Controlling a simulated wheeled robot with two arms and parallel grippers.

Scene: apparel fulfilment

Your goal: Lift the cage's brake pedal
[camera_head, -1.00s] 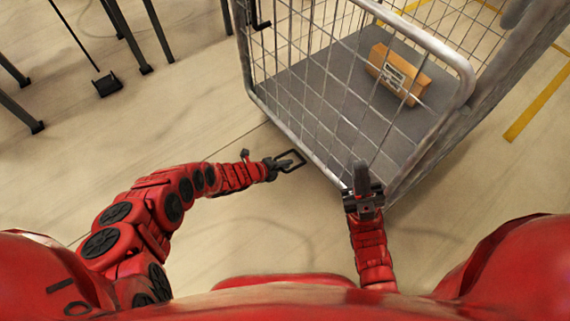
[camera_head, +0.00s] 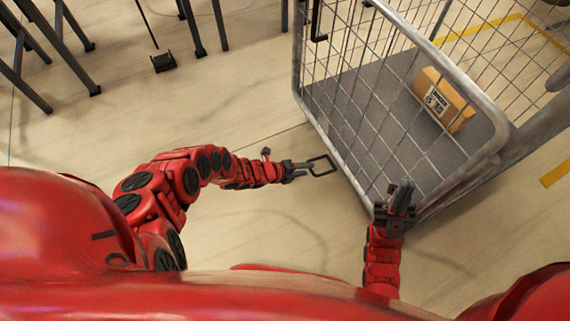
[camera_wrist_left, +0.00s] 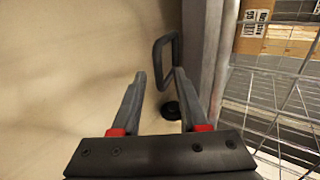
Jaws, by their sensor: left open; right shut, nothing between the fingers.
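The roll cage (camera_head: 488,150) stands right of centre in the head view, with wire sides and a grey floor. The brake pedal, a dark rectangular loop (camera_head: 321,165), sticks out from the cage's lower left edge. In the left wrist view the pedal (camera_wrist_left: 157,50) shows just ahead of the fingertips, nearer the right finger. My left gripper (camera_head: 300,168) is open beside the pedal; I cannot tell whether it touches it. In the left wrist view my left gripper (camera_wrist_left: 159,78) has its fingers spread. My right gripper (camera_head: 402,195) is shut and empty by the cage's near corner.
A cardboard box (camera_head: 443,100) lies on the cage floor. A dark round part, perhaps a caster (camera_wrist_left: 171,110), shows between the left fingers. Dark table legs (camera_head: 205,30) stand at the upper left. The floor between them and my left arm is clear.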

